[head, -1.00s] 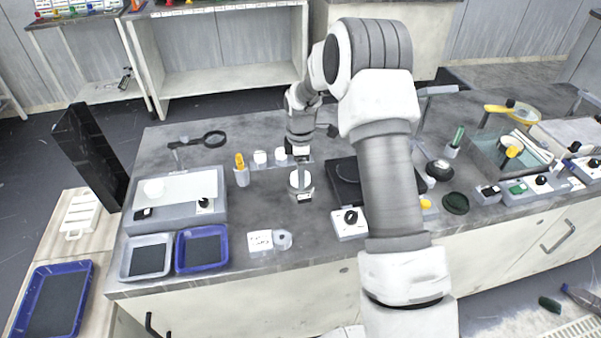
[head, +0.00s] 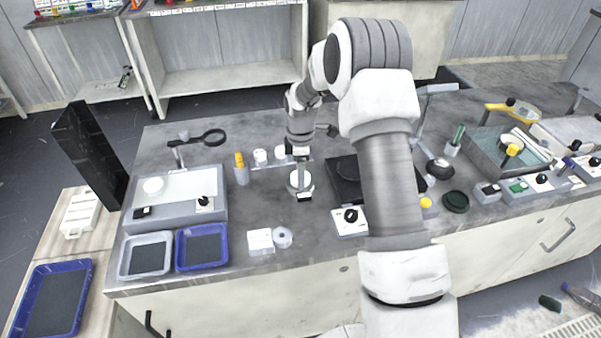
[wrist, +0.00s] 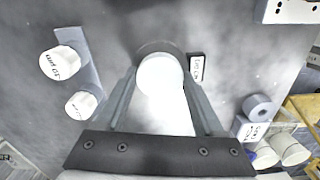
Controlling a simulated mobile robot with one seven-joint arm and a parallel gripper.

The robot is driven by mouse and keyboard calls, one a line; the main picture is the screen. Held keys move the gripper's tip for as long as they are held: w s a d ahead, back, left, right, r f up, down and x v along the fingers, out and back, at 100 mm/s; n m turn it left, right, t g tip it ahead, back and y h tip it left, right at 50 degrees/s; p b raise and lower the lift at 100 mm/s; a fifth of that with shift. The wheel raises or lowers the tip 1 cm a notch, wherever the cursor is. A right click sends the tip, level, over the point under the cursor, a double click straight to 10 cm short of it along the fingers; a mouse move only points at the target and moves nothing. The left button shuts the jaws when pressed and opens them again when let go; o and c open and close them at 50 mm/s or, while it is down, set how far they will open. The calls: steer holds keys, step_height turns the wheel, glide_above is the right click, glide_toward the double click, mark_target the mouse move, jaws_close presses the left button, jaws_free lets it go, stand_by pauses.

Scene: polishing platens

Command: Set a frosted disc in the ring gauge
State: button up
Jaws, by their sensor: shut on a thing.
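My gripper (wrist: 161,80) is shut on a pale white frosted disc (wrist: 160,78), which shows between its fingertips in the wrist view. The ring gauge (wrist: 157,46) shows as a grey round rim just beyond the disc, with a small labelled tag (wrist: 197,68) beside it. In the head view the ring gauge (head: 308,188) stands on the bench below my wrist, and the white disc (head: 299,179) appears over it. I cannot tell whether the disc touches the gauge or hangs just above it; the near side of the gauge is hidden in the wrist view.
Two white pots (head: 260,156) stand on a grey strip behind the gauge, beside an orange-tipped bottle (head: 240,169). A dark plate (head: 344,170) lies to the right. A white block (head: 260,241) and grey ring (head: 282,237) sit in front. Trays (head: 222,263) stand front left.

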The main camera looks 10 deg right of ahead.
steer(key=shift+f, duration=0.15)
stand_by(0.5)
steer(key=o, duration=1.5)
step_height(320, 180, up, 18)
steer(key=p, duration=0.2)
steer(key=shift+f+p, duration=0.25)
steer(key=shift+p, duration=0.15)
